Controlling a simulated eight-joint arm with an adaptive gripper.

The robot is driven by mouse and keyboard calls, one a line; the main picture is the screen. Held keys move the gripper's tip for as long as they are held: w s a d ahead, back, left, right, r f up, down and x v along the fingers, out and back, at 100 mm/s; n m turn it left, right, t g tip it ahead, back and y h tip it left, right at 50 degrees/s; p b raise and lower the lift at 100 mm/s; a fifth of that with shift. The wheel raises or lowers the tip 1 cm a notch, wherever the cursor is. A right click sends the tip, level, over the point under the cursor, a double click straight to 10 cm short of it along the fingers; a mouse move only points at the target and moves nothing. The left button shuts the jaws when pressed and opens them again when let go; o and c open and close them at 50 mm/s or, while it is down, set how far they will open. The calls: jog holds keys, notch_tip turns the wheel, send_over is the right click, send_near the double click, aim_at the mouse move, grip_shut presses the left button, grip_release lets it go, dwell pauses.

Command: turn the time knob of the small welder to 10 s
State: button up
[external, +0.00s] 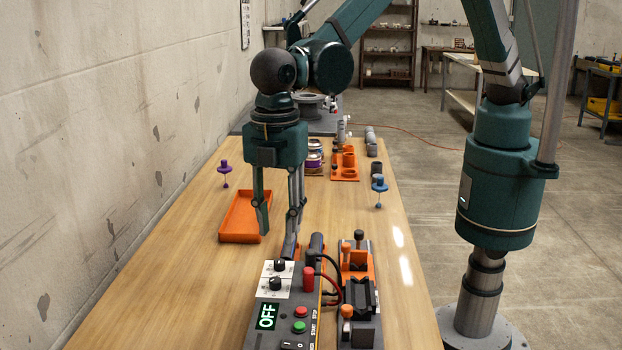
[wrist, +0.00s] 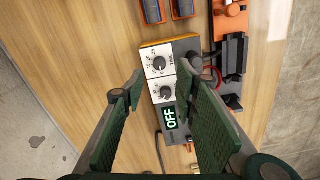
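The small welder (external: 300,313) stands at the front of the table, its green display reading OFF. Its white panel carries two black knobs. The time knob (external: 279,265) is the one farther from the display; in the wrist view it (wrist: 160,63) has the word TIME and a printed scale beside it. The other knob (external: 275,284) sits between it and the display. I cannot read where the time knob's pointer stands. My gripper (external: 276,240) is open and empty, pointing down above the welder's far end. In the wrist view the time knob shows just beyond the gap between the fingertips.
Red and black cables curve from the welder to an orange and black clamp fixture (external: 358,300) close on its right. An orange tray (external: 240,217) lies behind and left. Purple (external: 225,168) and blue (external: 379,184) knobbed pieces stand apart. The table left of the welder is clear.

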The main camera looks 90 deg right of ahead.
aim_at(280, 260)
jog(key=shift+f, duration=0.15)
jog(key=shift+f, duration=3.75)
jog(key=shift+c, duration=0.5)
jog(key=shift+b, duration=0.3)
jog(key=c, duration=0.8)
